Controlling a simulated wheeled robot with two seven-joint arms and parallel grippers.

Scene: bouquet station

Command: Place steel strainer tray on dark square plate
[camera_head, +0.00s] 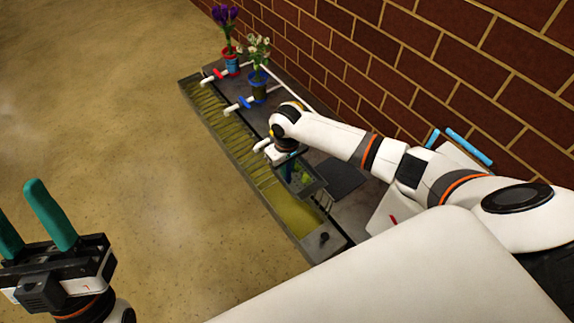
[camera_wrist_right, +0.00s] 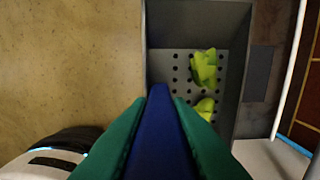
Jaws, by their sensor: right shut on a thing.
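The steel strainer tray (camera_head: 318,190) is a grey box with a perforated floor and green leafy pieces inside. In the right wrist view the tray (camera_wrist_right: 195,20) lies just beyond my fingers. My right gripper (camera_head: 289,165) is shut on a blue handle (camera_wrist_right: 158,130) at the tray's near end. The tray is over the trough's edge, left of the dark square plate (camera_head: 347,177). The plate (camera_wrist_right: 258,72) also shows right of the tray in the wrist view. I cannot tell how high the tray is. My left gripper (camera_head: 20,203) is open and empty, away from the bench.
A long trough (camera_head: 292,213) with yellow-green content runs along the bench's front. Taps with red and blue handles (camera_head: 244,102) stand by it. Flower pots (camera_head: 258,90) are at the far end. A brick wall (camera_head: 440,70) bounds the back. Open floor (camera_head: 120,130) lies left.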

